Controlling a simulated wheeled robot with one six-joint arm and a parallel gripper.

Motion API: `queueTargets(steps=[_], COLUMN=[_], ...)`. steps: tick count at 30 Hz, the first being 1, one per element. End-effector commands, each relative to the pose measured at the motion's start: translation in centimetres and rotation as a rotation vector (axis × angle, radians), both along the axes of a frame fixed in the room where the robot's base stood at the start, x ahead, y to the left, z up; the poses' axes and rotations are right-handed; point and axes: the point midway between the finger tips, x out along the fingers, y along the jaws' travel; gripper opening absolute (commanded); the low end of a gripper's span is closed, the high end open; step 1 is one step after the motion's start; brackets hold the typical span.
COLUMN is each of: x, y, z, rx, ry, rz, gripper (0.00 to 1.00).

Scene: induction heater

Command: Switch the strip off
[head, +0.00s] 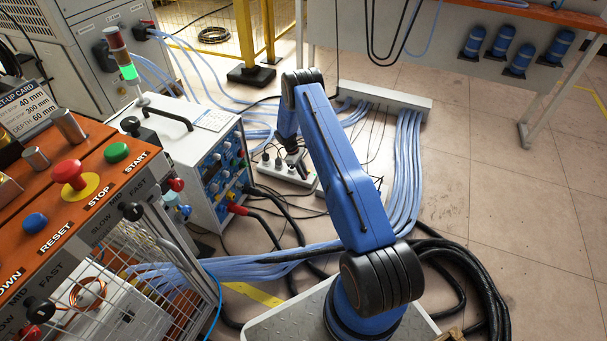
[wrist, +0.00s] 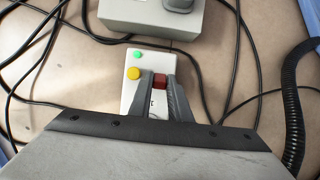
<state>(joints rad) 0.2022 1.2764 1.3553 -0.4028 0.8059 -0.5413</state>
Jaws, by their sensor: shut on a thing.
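The white strip (head: 286,172) lies on the floor beyond my arm, with dark plugs in it at its left part. In the wrist view, its end (wrist: 135,93) carries a green round spot (wrist: 137,55), a yellow round spot (wrist: 133,73) and a red switch (wrist: 160,81). My gripper (wrist: 160,78) reaches down to the strip, its two grey fingers shut on the red switch from either side. The fingers partly hide the switch, so its on or off position cannot be told. In the head view, my gripper (head: 297,160) is small and dark over the strip's right part.
A grey box (wrist: 150,18) lies just beyond the strip. Black cables (wrist: 235,60) run on both sides of it. A blue-fronted power unit (head: 215,180) stands to the left, with thick hoses (head: 405,160) to the right. Open floor (head: 500,170) lies further right.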

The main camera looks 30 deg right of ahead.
Motion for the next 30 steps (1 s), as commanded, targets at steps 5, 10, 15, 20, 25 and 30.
queueTargets(steps=[5, 10, 15, 20, 25, 30], x=[-0.2, -0.6, -0.9, -1.1, -1.3, -1.4], y=[-0.3, -0.5, -0.8, -0.9, -1.0, -1.2], z=[0.2, 0.3, 0.3, 0.3, 0.3, 0.3], rx=[0.034, 0.091, 0.147, 0.189, 0.225, 0.256], ry=[-0.045, -0.119, -0.191, -0.244, -0.292, -0.33], rz=[-0.002, -0.003, -0.004, -0.004, -0.003, -0.003], gripper=[0.0, 0.0, 0.0, 0.0, 0.0, 0.0])
